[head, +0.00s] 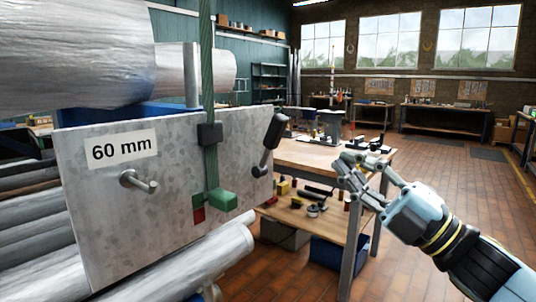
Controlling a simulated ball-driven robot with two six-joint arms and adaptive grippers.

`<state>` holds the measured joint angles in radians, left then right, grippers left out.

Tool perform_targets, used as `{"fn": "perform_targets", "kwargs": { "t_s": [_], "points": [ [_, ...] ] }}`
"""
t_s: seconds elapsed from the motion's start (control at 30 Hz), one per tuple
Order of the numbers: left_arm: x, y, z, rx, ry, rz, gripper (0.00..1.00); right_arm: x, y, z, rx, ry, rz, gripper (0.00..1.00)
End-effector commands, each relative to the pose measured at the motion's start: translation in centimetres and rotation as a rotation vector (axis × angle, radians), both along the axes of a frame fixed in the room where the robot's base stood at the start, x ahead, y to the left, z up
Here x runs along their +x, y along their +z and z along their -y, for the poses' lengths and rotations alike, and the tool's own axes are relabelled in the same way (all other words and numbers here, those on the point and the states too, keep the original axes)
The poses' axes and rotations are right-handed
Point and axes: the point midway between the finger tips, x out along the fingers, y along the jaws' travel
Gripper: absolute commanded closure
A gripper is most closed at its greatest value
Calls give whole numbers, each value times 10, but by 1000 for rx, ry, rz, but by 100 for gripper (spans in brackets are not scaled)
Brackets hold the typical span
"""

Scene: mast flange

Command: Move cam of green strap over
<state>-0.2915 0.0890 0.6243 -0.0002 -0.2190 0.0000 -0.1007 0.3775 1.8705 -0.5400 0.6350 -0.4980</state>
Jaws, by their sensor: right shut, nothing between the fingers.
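A green strap (207,60) hangs vertically in front of a grey metal plate (110,215) at the left. It passes a dark block (210,134) on the plate. A green block (222,201) sits at its lower end, beside a red patch (198,214). Which of these parts is the cam, I cannot tell for sure. A lever with a black handle (275,131) stands tilted at the plate's right edge. My right gripper (344,168) is shut and empty, to the right of the lever and apart from it. My left gripper is out of view.
A metal peg (140,182) sticks out of the plate under a "60 mm" label (124,151). Large silvery rolls (75,55) lie around the plate. A wooden workbench (310,155) with tools on its lower shelf stands behind my right gripper. Brick floor (480,190) is open at the right.

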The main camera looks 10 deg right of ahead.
Motion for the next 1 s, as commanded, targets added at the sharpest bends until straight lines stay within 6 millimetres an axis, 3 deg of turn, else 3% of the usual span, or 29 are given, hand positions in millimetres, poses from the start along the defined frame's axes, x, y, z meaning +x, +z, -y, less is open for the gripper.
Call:
{"fn": "perform_targets", "kwargs": {
  "t_s": [0.03,0.1,0.2,0.37,0.7,1.0],
  "points": [
    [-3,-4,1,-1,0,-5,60,-8,-20,2,-14,2,-36,100],
    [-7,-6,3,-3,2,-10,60,-14,-36,4,-23,4,-69,100],
    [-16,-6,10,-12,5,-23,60,-16,-42,2,-22,2,-87,100],
    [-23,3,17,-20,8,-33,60,-2,-31,-8,-18,1,-85,100],
    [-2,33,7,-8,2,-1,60,51,0,-48,-15,0,-87,100],
    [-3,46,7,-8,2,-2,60,80,13,-71,-17,1,-89,100]
  ]
}}
